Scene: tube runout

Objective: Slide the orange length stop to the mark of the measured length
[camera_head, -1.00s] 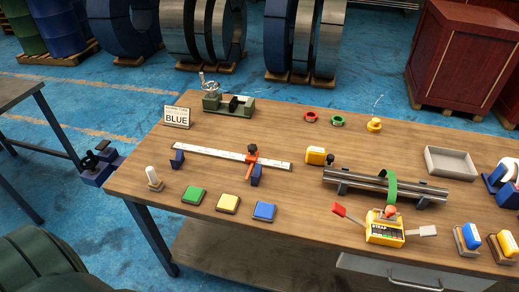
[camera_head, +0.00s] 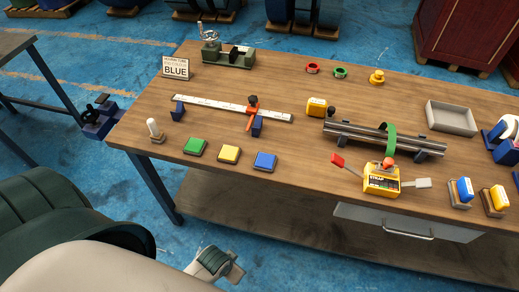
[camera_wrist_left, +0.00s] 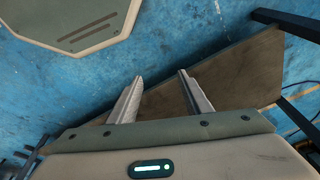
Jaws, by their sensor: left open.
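The orange length stop (camera_head: 252,110) sits on the white measuring rule (camera_head: 205,103), right of its middle, with its orange handle pointing toward the front. The rule rests on blue supports (camera_head: 178,111) on the bench. My left arm fills the lower left of the head view, and its gripper is low in front of the bench, mostly hidden there. In the left wrist view the left gripper (camera_wrist_left: 162,78) is open and empty, its two fingers apart over the floor and the bench's lower shelf. The rule's marks are too small to read. My right gripper does not show.
A sign reading BLUE (camera_head: 176,68) stands behind the rule. Green (camera_head: 195,145), yellow (camera_head: 229,154) and blue (camera_head: 264,161) pads lie in front. A grey tray (camera_head: 452,118) lies farther right.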

